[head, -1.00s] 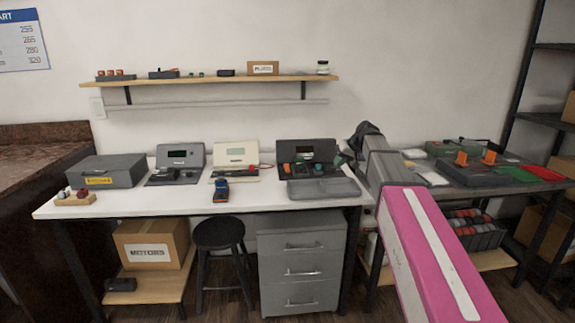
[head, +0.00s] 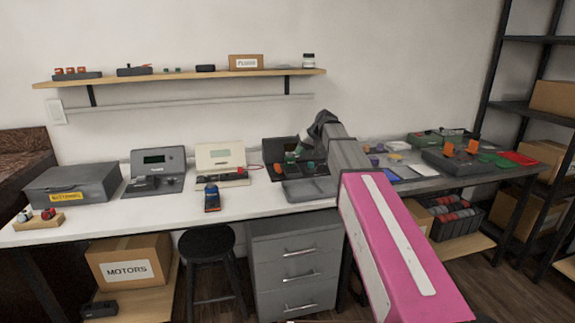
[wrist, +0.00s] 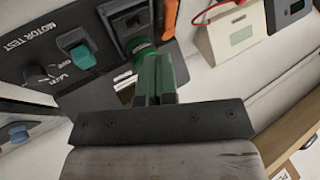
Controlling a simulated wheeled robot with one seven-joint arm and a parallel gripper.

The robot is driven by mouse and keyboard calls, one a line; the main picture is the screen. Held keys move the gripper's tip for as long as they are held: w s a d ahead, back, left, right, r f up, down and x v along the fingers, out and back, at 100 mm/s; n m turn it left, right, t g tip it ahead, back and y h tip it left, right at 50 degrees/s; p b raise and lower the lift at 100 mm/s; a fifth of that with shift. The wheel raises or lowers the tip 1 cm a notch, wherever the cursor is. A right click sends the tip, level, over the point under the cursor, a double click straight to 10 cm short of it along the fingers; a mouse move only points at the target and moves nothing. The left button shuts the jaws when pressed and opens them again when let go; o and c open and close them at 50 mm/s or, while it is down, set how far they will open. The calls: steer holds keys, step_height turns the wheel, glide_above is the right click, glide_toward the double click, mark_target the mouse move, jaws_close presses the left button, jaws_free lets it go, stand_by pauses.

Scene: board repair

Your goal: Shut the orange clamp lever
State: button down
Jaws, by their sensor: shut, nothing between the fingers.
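My gripper (wrist: 155,95) is shut and empty, its green fingers over the dark MOTOR TEST panel (wrist: 72,45) in the wrist view. A narrow orange piece, likely the orange clamp lever (wrist: 170,14), stands at the top edge, just beyond the fingertips; its upper end is out of view. Beside it is a dark square holder with a green round part (wrist: 140,48), partly behind the fingers. I cannot tell whether the fingers touch either one. In the head view my gripper (head: 298,150) is over the tester (head: 278,155) at the back of the white table.
A teal knob (wrist: 82,55) sits on the panel. A cream tester (head: 220,157) stands left of it, and a grey tray (head: 308,190) lies in front. Two orange upright pieces (head: 473,146) stand on a dark box on the right table. A shelf (head: 180,77) hangs above.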

mark_target(280, 170)
steer(key=x, duration=1)
steer(key=shift+s+a+m+t, duration=0.3)
steer(key=shift+a+m+t, duration=0.1)
steer(key=shift+m, duration=0.2)
stand_by(0.3)
steer(key=shift+s+a+m+t+h, duration=0.25)
steer(key=shift+a+m+t+h, duration=0.1)
steer(key=shift+m, duration=0.35)
steer(key=shift+s+a+m+t+h, duration=0.25)
steer(key=shift+a+m+t+h, duration=0.1)
steer(key=shift+m, duration=0.35)
steer(key=a+m+h, duration=0.1)
steer(key=a+m+t, duration=0.1)
steer(key=m, duration=0.1)
steer(key=shift+s+a+h, duration=0.1)
steer(key=shift+s+h, duration=0.15)
steer(key=shift+h, duration=0.15)
steer(key=a+m+h, duration=0.1)
steer(key=m, duration=0.1)
steer(key=a+m+t+h, duration=0.1)
steer(key=shift+w+m, duration=0.15)
steer(key=shift+m, duration=0.25)
steer(key=shift+w+a, duration=0.25)
steer(key=shift+a, duration=0.55)
steer(key=shift+w+d, duration=0.1)
